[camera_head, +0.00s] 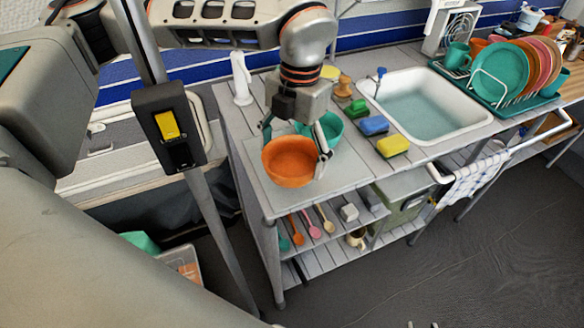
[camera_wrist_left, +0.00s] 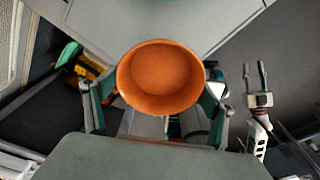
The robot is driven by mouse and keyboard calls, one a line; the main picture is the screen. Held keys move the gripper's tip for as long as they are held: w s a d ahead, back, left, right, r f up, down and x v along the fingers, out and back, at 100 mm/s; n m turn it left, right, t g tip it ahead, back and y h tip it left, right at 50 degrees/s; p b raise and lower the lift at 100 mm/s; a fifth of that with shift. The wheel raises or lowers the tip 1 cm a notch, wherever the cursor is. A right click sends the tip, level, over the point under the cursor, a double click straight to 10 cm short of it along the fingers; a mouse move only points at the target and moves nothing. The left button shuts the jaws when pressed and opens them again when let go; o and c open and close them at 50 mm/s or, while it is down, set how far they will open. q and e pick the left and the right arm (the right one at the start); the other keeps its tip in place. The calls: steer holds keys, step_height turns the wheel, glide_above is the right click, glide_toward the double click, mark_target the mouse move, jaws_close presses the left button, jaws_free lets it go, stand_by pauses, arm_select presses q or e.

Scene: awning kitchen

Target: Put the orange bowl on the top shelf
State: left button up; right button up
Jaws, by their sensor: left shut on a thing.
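The orange bowl (camera_head: 289,163) is upright between the fingers of my left gripper (camera_head: 296,150), at the front left end of the grey counter (camera_head: 262,192). In the left wrist view the orange bowl (camera_wrist_left: 160,78) sits between the two finger linkages; its interior is empty. I cannot tell whether its base touches the counter. Below the counter are an upper shelf (camera_head: 372,216) with spoons and a lower shelf (camera_head: 318,266). My right gripper (camera_wrist_left: 254,76) shows at the right of the left wrist view, its fingers apart and empty.
A teal bowl (camera_head: 330,128) stands just behind the orange one. Blue (camera_head: 374,125) and yellow (camera_head: 392,146) sponges lie beside the sink (camera_head: 425,105). A dish rack (camera_head: 490,88) with plates is at the far right. A rail with a towel (camera_head: 478,178) runs along the front.

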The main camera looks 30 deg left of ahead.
mark_target(292, 168)
arm_select(q)
steer(key=shift+f, duration=2.1)
steer(key=shift+f, duration=0.2)
steer(key=o, duration=1.1)
steer(key=shift+r, duration=0.15)
